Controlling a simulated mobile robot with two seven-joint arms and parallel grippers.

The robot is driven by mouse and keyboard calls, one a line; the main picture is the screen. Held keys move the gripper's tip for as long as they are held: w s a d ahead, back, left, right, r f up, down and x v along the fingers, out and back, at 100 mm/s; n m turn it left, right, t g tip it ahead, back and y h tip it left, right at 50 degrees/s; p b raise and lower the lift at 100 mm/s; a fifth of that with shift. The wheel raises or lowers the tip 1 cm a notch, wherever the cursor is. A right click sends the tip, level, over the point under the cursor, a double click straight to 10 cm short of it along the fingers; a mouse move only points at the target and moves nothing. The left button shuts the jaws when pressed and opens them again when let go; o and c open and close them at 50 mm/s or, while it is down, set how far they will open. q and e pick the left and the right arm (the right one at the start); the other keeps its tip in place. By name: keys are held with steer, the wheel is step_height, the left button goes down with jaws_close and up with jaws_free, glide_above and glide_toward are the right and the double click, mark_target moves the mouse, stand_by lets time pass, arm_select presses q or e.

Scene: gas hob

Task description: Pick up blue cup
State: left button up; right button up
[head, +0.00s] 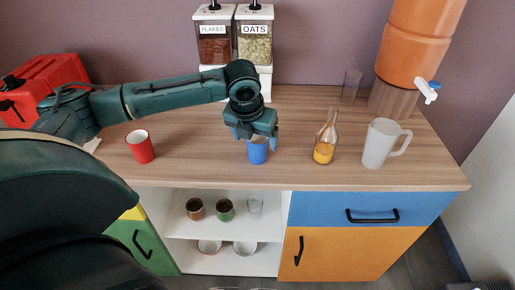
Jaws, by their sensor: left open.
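The blue cup (258,155) stands upright on the wooden counter (200,170), near the front edge and about the middle. My left gripper (256,146) reaches in from the left and points down over the cup. Its jaws are open, with fingers at the left and right of the cup's upper part. The gripper hides the cup's rim, and I cannot tell whether a finger touches it. My right gripper is not in view.
A red cup (140,146) stands to the left. A bottle with orange liquid (325,140) and a frosted pitcher (380,145) stand to the right. Two cereal dispensers (233,40) are behind. An orange drink dispenser (415,45) and a clear glass (350,87) stand at the back right.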

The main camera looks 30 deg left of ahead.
mark_target(258, 143)
arm_select(q)
steer(key=shift+w+x, duration=0.15)
steer(key=shift+x, duration=0.8)
steer(key=shift+w+x, duration=0.15)
steer(key=shift+x, duration=0.8)
steer(key=shift+c, duration=0.6)
steer(key=shift+r, duration=0.1)
steer(key=c, duration=1)
